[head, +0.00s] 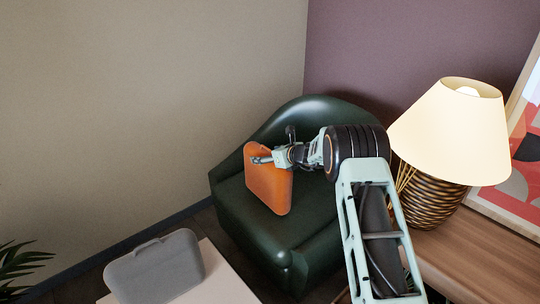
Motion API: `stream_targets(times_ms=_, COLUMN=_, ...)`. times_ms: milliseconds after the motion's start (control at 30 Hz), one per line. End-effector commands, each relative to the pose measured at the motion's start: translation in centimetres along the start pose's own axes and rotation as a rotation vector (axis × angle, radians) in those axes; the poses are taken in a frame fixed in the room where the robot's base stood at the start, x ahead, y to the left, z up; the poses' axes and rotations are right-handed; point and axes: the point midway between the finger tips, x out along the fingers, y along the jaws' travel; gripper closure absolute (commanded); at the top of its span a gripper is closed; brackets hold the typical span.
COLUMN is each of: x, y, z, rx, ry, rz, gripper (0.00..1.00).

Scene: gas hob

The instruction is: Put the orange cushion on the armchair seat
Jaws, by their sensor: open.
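The orange cushion (268,187) stands tilted, seemingly upright on edge, at the dark green armchair (314,214). Its lower end is over the seat area; whether it rests on the seat I cannot tell. My gripper (262,159) is open at the cushion's upper part, with its fingers in front of the orange surface. Whether the fingers touch the cushion is too small to tell. My arm reaches in from the lower right and hides part of the armchair's back and right side.
A lit lamp (452,122) with a woven base stands on a wooden surface (478,258) at the right, close to my arm. A framed picture (525,165) leans behind it. A grey case-like object (156,270) sits on a pale table (222,279) at lower left. A plant (18,262) is at far left.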

Motion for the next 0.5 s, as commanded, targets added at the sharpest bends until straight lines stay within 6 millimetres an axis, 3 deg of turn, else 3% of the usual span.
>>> stream_targets(times_ms=167, x=-1.3, y=-0.1, z=0.3, rx=0.001, ry=0.000, rz=-0.001, gripper=0.27)
stream_targets(times_ms=500, x=-7.2, y=-0.1, z=0.4, rx=0.003, ry=-0.001, rz=-0.002, gripper=0.27)
